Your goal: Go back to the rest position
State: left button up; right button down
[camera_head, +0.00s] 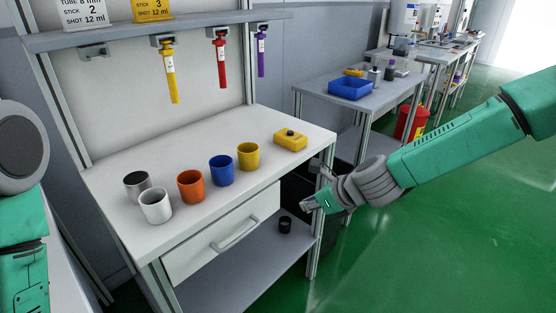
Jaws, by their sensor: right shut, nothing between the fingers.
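My right gripper (312,203) is shut and empty. It hangs in front of the right front corner of the white workbench (122,168), below the level of its top. My right arm comes in from the right edge, over the green floor. Part of my left arm (22,235) shows at the left edge, but its gripper is out of view. On the bench stand a steel cup (138,184), a white cup (156,206), an orange cup (191,187), a blue cup (221,170) and a yellow cup (248,156), all upright. A yellow box-like object (290,140) lies near the right end.
The bench drawer (225,235) looks shut; a small black cup (285,224) is on the lower shelf. Yellow (171,80), red (220,62) and purple (261,52) tubes hang above. A side table with a blue tray (350,88) and a red bin (411,122) stand behind. Floor at right is clear.

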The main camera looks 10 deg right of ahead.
jog(key=s+d+f+n+g+h, duration=0.2)
jog(key=s+d+f+n+g, duration=0.1)
jog(key=s+f+n, duration=1.2)
jog(key=s+d+f+n+g+h, duration=0.1)
jog(key=s+d+n, duration=0.2)
jog(key=s, duration=0.4)
jog(key=s+d+f+n+g+h, duration=0.1)
jog(key=s+d+n, duration=0.3)
jog(key=s+n, duration=0.2)
jog(key=s+d+f+n+g+h, duration=0.1)
jog(key=s+d+n, duration=0.2)
jog(key=s, duration=0.6)
jog(key=shift+d+n+h, duration=0.15)
jog(key=shift+n+h, duration=0.15)
jog(key=shift+n, duration=0.7)
jog(key=shift+r, duration=0.1)
